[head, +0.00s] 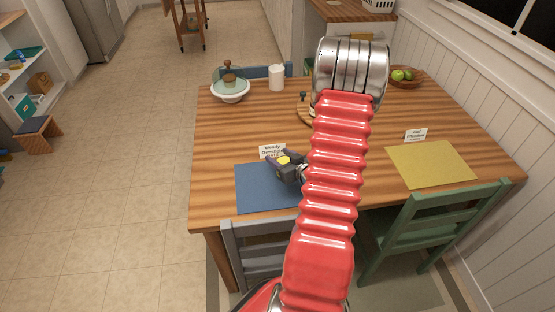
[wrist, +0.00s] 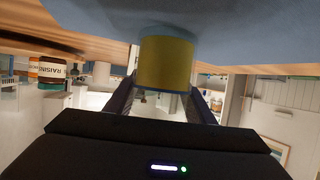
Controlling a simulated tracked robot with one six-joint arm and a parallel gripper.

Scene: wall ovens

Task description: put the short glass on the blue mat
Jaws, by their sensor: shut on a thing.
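My gripper (head: 285,166) is over the blue mat (head: 255,198), near the mat's back right part. It is shut on a short yellow glass (wrist: 165,63), which shows between the fingers in the wrist view. In the head view only a small yellow patch of the glass (head: 284,160) shows at the fingers. The wrist view is upside down, with the blue mat (wrist: 80,18) along the top. The glass's end meets the mat in that picture; I cannot tell whether it touches or sits just above. My red arm hides the mat's right part.
A name card (head: 272,151) stands behind the blue mat. A yellow mat (head: 430,164) lies at the right. Chairs stand at the front edge.

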